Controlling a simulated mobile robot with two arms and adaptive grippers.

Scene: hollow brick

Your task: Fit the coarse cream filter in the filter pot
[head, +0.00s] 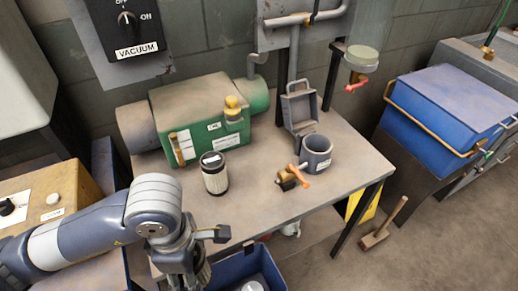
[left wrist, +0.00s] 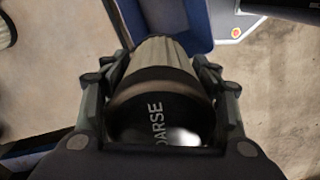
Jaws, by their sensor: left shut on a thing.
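My left gripper (head: 190,272) is at the bottom of the head view, in front of the table's near edge and beside the blue bin. In the left wrist view its fingers (left wrist: 160,95) are shut on the coarse cream filter (left wrist: 163,52), which has a pleated cream body and a dark cap lettered "…OARSE". In the head view the arm mostly hides that filter. The grey filter pot (head: 317,153) stands upright on the table's right side, its round mouth open. Another cream filter with a dark top (head: 214,174) stands on the table. My right gripper is not in view.
A green pump (head: 205,120) is at the table's back left. A brass valve with an orange handle (head: 297,177) sits at the pot's front left. A grey open box-like part (head: 299,105) stands behind the pot. The blue bin (head: 238,265) is below the front edge. The table's front middle is clear.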

